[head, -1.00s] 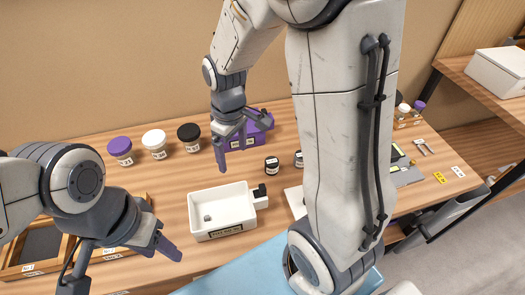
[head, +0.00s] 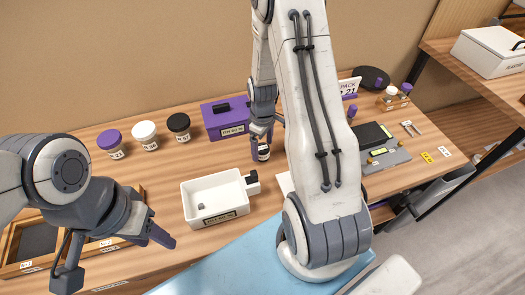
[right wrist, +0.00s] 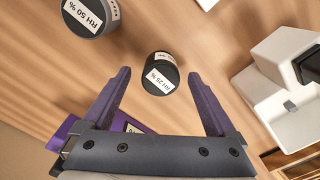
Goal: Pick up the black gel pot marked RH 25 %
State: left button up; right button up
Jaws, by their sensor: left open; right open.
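The black gel pot marked RH 25 % (right wrist: 160,76) shows in the right wrist view, its label readable. It stands on the wooden bench and appears between the tips of my open right gripper (right wrist: 158,78), with a gap on each side. In the head view the right gripper (head: 262,138) is just above the pot (head: 263,154) and partly hides it. A second dark pot marked RH 50 % (right wrist: 88,18) is at the upper left of the right wrist view. My left gripper (head: 150,235) is open and empty at the lower left, away from the pot.
A white tray (head: 187,212) stands in front of the pot, with a black-ended part at its right. A purple box (head: 212,131) is behind left. My right arm hides part of the bench.

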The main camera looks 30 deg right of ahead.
jog(key=shift+f, duration=1.25)
jog(key=c, duration=1.5)
jog(key=shift+o, duration=0.2)
jog(key=shift+r, duration=0.15)
